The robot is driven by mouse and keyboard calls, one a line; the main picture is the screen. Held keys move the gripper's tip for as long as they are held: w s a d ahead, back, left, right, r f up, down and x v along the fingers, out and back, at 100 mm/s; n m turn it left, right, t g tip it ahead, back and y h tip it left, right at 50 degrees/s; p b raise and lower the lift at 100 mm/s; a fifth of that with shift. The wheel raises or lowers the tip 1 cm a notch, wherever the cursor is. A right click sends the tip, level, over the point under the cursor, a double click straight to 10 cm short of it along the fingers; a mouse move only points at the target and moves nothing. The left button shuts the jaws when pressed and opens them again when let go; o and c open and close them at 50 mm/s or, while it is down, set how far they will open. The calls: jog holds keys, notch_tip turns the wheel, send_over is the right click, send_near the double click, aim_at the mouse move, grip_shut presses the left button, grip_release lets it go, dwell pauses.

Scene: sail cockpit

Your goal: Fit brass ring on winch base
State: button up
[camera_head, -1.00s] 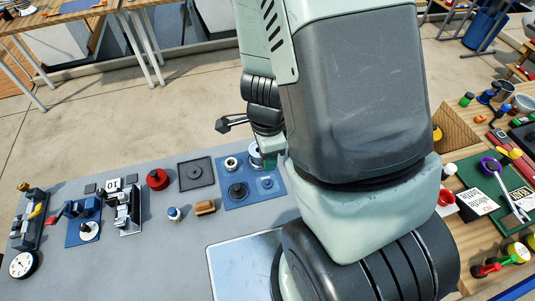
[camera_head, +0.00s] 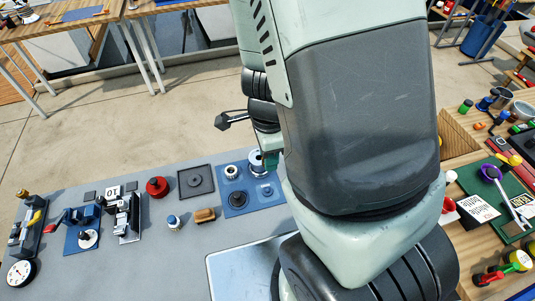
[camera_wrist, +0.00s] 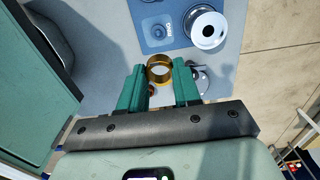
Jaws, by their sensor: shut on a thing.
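The brass ring (camera_wrist: 159,69) is between the tips of my gripper (camera_wrist: 159,77) in the wrist view, and the gripper is shut on it. The ring looks hollow, its upper opening facing the camera. A silver flanged drum (camera_wrist: 208,31), which looks like a winch part, stands up and right of the ring, apart from it. It also shows in the head view (camera_head: 257,156), close beside my gripper (camera_head: 271,163). I cannot tell for sure which part is the winch base. The ring is not clear in the head view.
The blue mat (camera_head: 263,207) also bears a dark round part (camera_head: 237,198) and a small silver ring-shaped part (camera_head: 232,172). A square grey tray (camera_head: 196,182) lies left of it. A red part (camera_head: 157,187) and a wooden block (camera_head: 205,215) are nearby. A pale plate (camera_head: 240,268) lies in front.

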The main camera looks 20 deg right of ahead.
jog(key=w+d+f+m, duration=0.1)
jog(key=d, duration=0.3)
jog(key=w+d+f+m, duration=0.2)
jog(key=d, duration=0.3)
jog(key=w+d+f+m, duration=0.1)
jog(key=w+d, duration=0.1)
jog(key=d, duration=0.3)
jog(key=shift+w+d+f+m, duration=0.15)
jog(key=shift+w+m, duration=0.05)
jog(key=shift+m, duration=0.2)
jog(key=shift+d+f, duration=0.15)
jog(key=shift+f, duration=1.4)
jog(key=shift+f, duration=2.55)
jog(key=o, duration=1.1)
jog(key=shift+o, duration=0.6)
jog(key=o, duration=0.3)
